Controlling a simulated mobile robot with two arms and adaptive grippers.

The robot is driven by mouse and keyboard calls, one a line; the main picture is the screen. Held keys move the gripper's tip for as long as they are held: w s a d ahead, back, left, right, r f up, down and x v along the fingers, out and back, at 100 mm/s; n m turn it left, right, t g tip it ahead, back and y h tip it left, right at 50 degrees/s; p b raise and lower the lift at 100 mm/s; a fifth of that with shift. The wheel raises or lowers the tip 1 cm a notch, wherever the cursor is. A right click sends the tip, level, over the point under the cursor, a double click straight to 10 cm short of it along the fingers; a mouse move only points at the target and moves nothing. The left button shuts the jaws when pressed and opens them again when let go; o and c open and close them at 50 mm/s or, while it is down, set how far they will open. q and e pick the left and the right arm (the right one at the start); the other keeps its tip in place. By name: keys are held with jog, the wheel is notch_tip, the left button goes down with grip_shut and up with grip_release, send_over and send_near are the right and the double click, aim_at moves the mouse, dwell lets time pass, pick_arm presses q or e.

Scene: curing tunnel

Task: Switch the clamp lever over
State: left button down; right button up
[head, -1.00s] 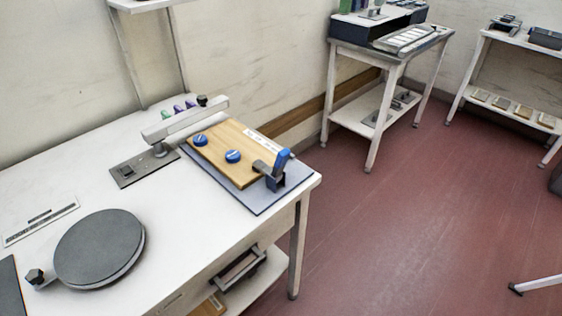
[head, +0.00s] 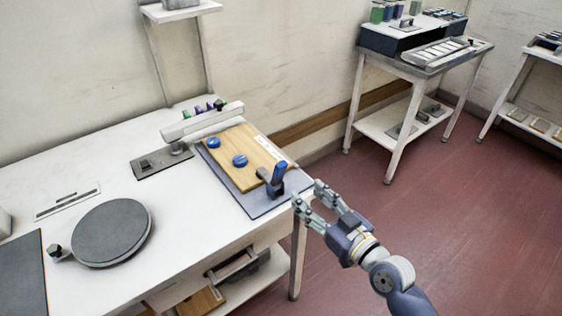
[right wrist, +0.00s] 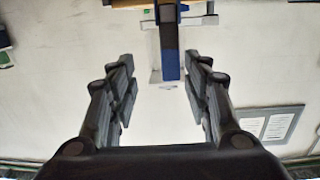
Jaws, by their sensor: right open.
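The clamp lever (head: 279,172) has a blue handle that stands up, tilted slightly, from a dark bracket at the right end of a wooden board (head: 246,150). The board lies on a grey base plate (head: 247,201) at the table's right corner. My right gripper (head: 308,194) is open and empty, just right of the lever and apart from it. In the right wrist view the blue lever handle (right wrist: 169,55) shows at the top middle, beyond and between the open fingers (right wrist: 160,92). My left gripper is not in view.
Two blue knobs (head: 239,160) sit on the board. A round dark turntable (head: 112,232) and a white bar arm (head: 203,121) stand to the left on the white table (head: 60,165). Open red floor (head: 440,220) lies to the right.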

aim_at(283, 169)
jog(key=shift+n+y, duration=0.3)
jog(key=shift+y, duration=0.1)
jog(key=w+a+r, duration=0.1)
jog(key=w+a, duration=0.1)
jog(key=w+a+r+p, duration=0.1)
jog(key=w+a, duration=0.2)
jog(key=w+a+r+p, duration=0.1)
jog(key=w+a, duration=0.1)
jog(key=w, duration=0.1)
jog(key=shift+a+r, duration=0.1)
jog(key=shift+a, duration=0.1)
grip_shut()
